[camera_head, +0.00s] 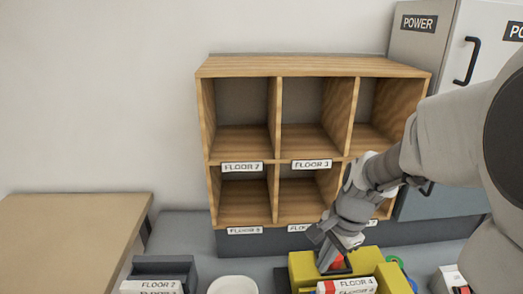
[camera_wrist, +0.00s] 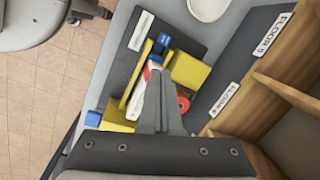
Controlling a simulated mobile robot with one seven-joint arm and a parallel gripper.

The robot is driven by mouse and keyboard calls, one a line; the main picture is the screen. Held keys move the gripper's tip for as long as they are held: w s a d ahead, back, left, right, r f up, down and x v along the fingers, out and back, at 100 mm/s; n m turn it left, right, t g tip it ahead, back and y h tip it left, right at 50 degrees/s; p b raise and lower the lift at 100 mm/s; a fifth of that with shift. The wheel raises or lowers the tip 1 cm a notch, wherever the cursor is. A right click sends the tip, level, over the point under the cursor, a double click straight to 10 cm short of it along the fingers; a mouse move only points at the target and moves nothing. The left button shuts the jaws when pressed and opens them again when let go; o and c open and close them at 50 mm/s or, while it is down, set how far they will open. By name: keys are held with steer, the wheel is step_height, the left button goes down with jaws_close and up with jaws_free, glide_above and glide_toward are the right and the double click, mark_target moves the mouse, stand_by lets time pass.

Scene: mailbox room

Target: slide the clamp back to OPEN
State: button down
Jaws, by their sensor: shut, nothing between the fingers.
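The clamp appears to be the yellow blocky fixture (camera_head: 366,259) at the bottom of the head view. In the wrist view its yellow block (camera_wrist: 190,70) lies just right of my fingertips, with a thin yellow plate on their left. My gripper (camera_head: 332,264) is shut and points down at the fixture. In the wrist view the shut fingers (camera_wrist: 155,74) reach in between the yellow parts. A small red part shows by the fingertips in both views. I cannot tell whether they touch it. The fingers hide part of the fixture, and no OPEN mark is readable.
A wooden pigeonhole shelf (camera_head: 315,66) with FLOOR labels stands behind, its visible compartments empty. A dark tray (camera_head: 163,267) with labelled pieces and a white round dish (camera_head: 233,285) are left of the fixture. A grey POWER cabinet (camera_head: 421,50) stands at the right.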

steer(key=f+m, duration=0.1)
steer(key=f, duration=0.1)
steer(key=w+d+f+m, duration=0.1)
steer(key=f+m, duration=0.1)
steer(key=f, duration=0.1)
steer(key=w+f+m+g+y+b, duration=0.1)
steer(key=f, duration=0.2)
steer(key=shift+w+d+m, duration=0.15)
steer(key=shift+w+m, duration=0.05)
steer(key=shift+m, duration=0.1)
steer(key=b+x, duration=0.1)
steer(key=x, duration=0.9)
steer(key=shift+s+b, duration=0.1)
steer(key=shift+b, duration=0.3)
steer(key=shift+a, duration=1.3)
steer(key=shift+r+p, duration=0.25)
steer(key=shift+p, duration=0.1)
